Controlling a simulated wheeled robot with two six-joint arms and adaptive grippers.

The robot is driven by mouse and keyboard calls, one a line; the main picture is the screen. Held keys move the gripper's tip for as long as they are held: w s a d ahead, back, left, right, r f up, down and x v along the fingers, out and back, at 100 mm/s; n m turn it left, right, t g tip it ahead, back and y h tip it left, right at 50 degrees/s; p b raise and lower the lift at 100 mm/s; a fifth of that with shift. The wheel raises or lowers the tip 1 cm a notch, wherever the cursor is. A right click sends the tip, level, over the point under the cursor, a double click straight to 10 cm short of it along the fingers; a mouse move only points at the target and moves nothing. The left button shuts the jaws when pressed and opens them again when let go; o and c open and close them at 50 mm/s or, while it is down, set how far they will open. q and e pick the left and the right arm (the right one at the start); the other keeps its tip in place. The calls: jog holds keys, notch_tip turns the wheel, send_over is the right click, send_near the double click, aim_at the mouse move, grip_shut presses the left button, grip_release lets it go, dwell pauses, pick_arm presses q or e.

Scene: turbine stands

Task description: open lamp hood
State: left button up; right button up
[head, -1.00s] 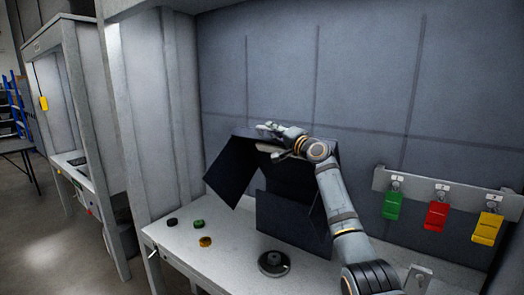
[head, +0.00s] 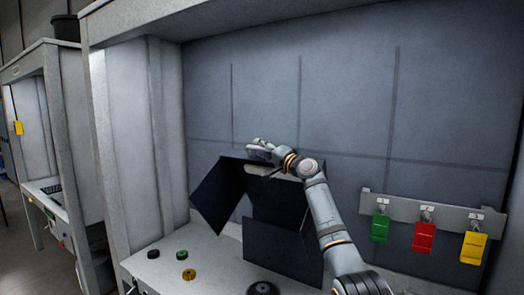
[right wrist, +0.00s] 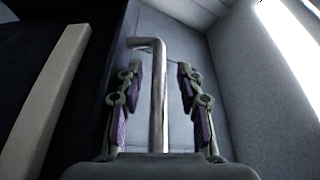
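A dark hood-like box with splayed panels, which looks like the lamp hood (head: 275,247), stands on the pale bench. One panel (head: 217,196) leans out to the left. My right gripper (head: 258,152) is at the hood's top edge. In the right wrist view, its two fingers (right wrist: 160,105) are spread apart. A bent metal rod (right wrist: 156,95) stands between them with gaps on both sides. A dark panel with a pale edge strip (right wrist: 52,85) lies left of the fingers. My left gripper is not in view.
A dark round part (head: 262,289) is in front. Green, red and yellow tags hang from a rail (head: 400,203) at right. A grey wall stands behind.

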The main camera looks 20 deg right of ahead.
jog(key=shift+s+d, duration=0.15)
jog(key=v, duration=1.1)
jog(key=shift+s, duration=0.35)
jog(key=shift+f, duration=0.1)
